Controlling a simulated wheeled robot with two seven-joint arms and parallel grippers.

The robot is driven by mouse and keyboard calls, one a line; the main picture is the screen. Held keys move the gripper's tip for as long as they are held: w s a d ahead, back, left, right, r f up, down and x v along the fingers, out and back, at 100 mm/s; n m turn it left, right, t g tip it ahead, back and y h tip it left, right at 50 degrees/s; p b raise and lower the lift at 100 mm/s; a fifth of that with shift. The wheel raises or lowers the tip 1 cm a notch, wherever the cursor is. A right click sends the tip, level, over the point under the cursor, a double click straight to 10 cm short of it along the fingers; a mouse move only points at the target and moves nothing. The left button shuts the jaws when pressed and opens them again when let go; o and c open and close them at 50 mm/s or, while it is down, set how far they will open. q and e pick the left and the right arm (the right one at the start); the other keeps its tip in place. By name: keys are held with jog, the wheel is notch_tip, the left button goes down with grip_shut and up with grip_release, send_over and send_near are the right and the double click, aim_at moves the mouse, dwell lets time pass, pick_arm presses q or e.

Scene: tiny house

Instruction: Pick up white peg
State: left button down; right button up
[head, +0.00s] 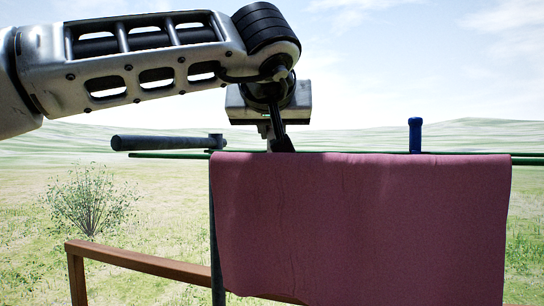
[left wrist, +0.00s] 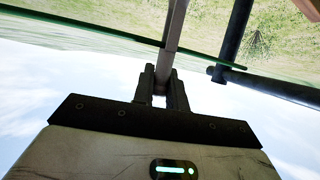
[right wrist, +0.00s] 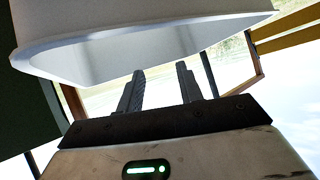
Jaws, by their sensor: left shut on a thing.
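My left gripper (head: 282,146) reaches down to the top edge of the pink cloth (head: 360,230), left of its middle, on the green line. In the left wrist view its fingers (left wrist: 163,82) are shut on a narrow pale piece (left wrist: 173,35), which I take to be the white peg. How much of that piece is peg I cannot tell. In the head view the peg is hidden by the gripper and cloth. My right gripper (right wrist: 160,85) shows only in its wrist view, its fingers apart and nothing seen between them.
A blue peg (head: 415,135) stands upright on the cloth's top edge at right. A grey bar (head: 165,142) and post stand at the cloth's left edge. A brown rail (head: 140,262) lies lower left. A white container (right wrist: 145,45) is close to my right gripper.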

pick_arm(q)
jog(key=shift+r, duration=0.1)
notch_tip(320, 180, up, 10)
jog(key=p, duration=0.3)
dwell(0.3)
